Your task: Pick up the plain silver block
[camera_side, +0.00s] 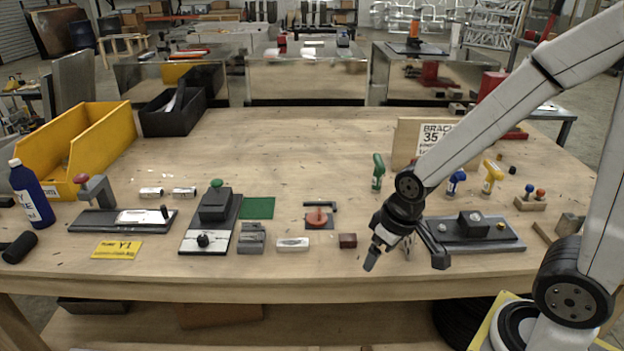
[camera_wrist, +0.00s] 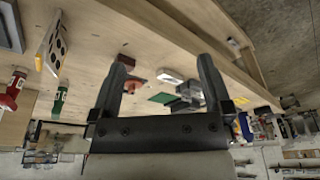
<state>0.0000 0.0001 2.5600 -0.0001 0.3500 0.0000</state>
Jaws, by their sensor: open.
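A small pale silver block (camera_side: 292,244) lies flat near the front edge of the table, left of a small dark brown block (camera_side: 347,241). It also shows in the wrist view as a pale bar (camera_wrist: 171,76) between my fingers, well beyond them. Its surface is too small to tell whether it is fully plain. My gripper (camera_side: 405,260) is open and empty, to the right of both blocks above the table front. Its two spread fingers (camera_wrist: 163,64) show in the wrist view.
A grey notched block (camera_side: 252,238) sits just left of the silver one. Two other silvery pieces (camera_side: 151,192) (camera_side: 184,192) lie farther back. An orange disc stand (camera_side: 318,217) is behind. A grey fixture (camera_side: 470,232) stands right of my gripper. The table centre is clear.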

